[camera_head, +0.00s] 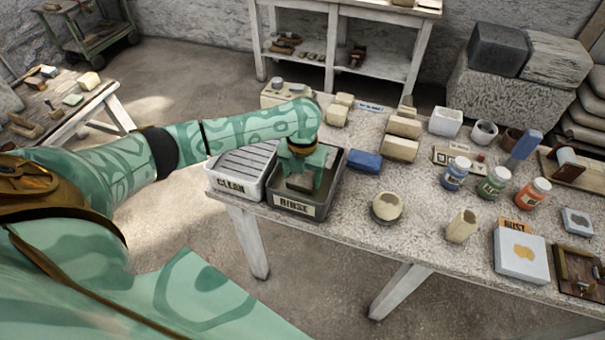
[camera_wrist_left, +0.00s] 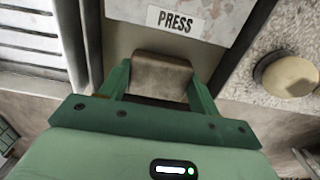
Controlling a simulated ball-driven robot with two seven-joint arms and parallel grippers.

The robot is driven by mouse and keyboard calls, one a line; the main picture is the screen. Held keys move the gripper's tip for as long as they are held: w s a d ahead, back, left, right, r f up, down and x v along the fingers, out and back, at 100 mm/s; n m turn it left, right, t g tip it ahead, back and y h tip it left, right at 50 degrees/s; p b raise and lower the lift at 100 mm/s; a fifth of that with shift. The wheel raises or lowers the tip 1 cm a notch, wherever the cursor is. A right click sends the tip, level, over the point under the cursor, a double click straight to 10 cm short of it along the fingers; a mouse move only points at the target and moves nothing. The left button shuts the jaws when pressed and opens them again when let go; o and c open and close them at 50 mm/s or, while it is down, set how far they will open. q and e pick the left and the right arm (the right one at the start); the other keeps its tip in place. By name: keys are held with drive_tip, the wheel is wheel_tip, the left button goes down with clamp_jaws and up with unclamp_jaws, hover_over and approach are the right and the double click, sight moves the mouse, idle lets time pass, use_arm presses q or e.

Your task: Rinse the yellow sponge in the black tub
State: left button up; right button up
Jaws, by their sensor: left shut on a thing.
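The black tub (camera_head: 325,200) carries a RINSE label and stands at the table's left front, beside the white CLEAN tray (camera_head: 238,163). My left gripper (camera_head: 300,168) reaches down into the tub from above. It is shut on a grey-brown block, the sponge (camera_head: 293,182), which does not look clearly yellow here. In the left wrist view the sponge (camera_wrist_left: 160,75) sits between the two green fingers of the gripper (camera_wrist_left: 160,88). How deep it sits and whether it touches water or the tub floor I cannot tell. My right gripper is out of view.
A PRESS label (camera_wrist_left: 175,20) shows ahead of the fingers in the wrist view. A blue block (camera_head: 365,161) lies right of the tub, and a round pot (camera_head: 387,206) stands nearer the front edge. Tan blocks (camera_head: 400,148), jars (camera_head: 456,173) and boxes crowd the table further right.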

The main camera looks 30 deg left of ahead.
use_arm(q)
drive_tip(key=shift+f, duration=0.45)
idle(0.3)
idle(0.8)
drive_tip(key=shift+f, duration=0.1)
idle(0.6)
wheel_tip(320, 180, up, 7)
drive_tip(key=p, duration=0.7)
drive_tip(key=shift+r+p, duration=0.2)
drive_tip(key=shift+p, duration=0.15)
drive_tip(key=shift+f, duration=0.1)
